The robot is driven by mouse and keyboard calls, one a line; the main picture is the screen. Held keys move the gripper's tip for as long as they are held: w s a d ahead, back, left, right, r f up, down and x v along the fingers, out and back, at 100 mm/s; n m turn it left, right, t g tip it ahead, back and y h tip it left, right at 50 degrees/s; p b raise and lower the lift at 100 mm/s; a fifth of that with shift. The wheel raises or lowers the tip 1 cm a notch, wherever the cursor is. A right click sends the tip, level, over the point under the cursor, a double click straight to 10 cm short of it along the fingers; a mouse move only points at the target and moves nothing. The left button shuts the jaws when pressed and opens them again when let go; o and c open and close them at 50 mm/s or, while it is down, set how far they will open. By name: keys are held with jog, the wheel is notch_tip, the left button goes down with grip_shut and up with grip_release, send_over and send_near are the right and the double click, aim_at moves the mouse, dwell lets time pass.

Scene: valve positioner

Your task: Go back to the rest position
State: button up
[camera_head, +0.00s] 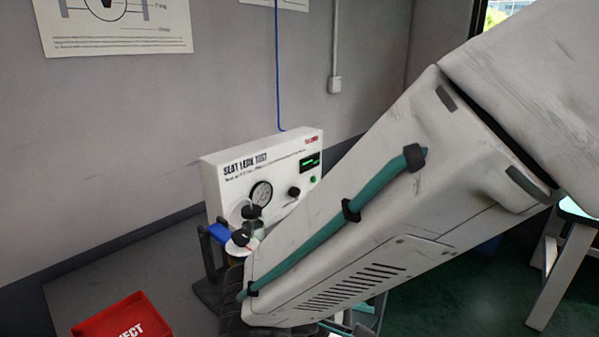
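My arm (380,200) fills the right half of the head view, a large scuffed white link with a teal hose clipped along it. It reaches down and left towards the bench. My gripper is not visible; the arm's far end is hidden behind this link or below the frame's edge. A white seat leak test box (225,185) stands at the back of the bench, with a round gauge (262,193), a black knob and a small green display. In front of it is a dark stand (207,255) with a blue part and black knobs, partly covered by my arm.
A red bin (125,318) marked with a word ending in "JECT" sits on the grey bench (75,290) at lower left. The wall is close behind the test box, with a blue hose (277,75) running down it. A pale-legged table (560,270) stands at right on green floor.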

jog(key=s+d+r+m+g+y, duration=0.1)
jog(key=s+d+r+m+y, duration=0.3)
jog(key=d, duration=0.4)
jog(key=s+d+r+m+g+y, duration=0.2)
jog(key=s+d+r+m+y, duration=0.2)
jog(key=d+m, duration=0.5)
notch_tip(320, 180, up, 2)
jog(key=shift+s+r+m+y, duration=0.1)
jog(key=shift+s+m+y, duration=0.25)
jog(key=shift+y, duration=0.25)
